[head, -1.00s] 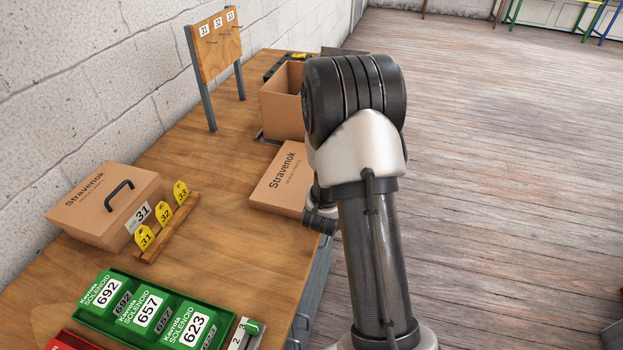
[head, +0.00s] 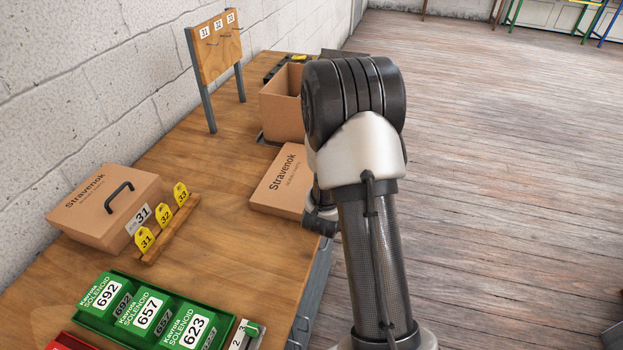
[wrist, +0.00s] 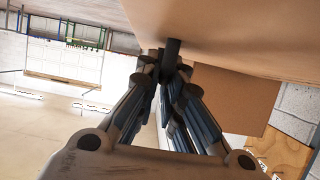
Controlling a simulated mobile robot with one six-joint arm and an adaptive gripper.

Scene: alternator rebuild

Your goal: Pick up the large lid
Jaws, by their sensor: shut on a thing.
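The large lid (head: 277,190) is a flat brown cardboard piece marked Stravenok, near the table's right edge in the head view. My arm covers its right part. In the wrist view, the lid's broad cardboard face (wrist: 235,28) fills the upper right. A black handle (wrist: 173,52) stands out from that face. My gripper (wrist: 168,72) is shut on this handle, its fingers close to the cardboard. In the head view my gripper is hidden behind my arm. I cannot tell whether the lid touches the surface under it.
An open cardboard box (head: 280,112) stands just behind the lid. A closed box 31 (head: 105,207), a rack of yellow tags (head: 165,230), a green solenoid tray (head: 150,318) and a hook board (head: 218,47) share the table (head: 205,165).

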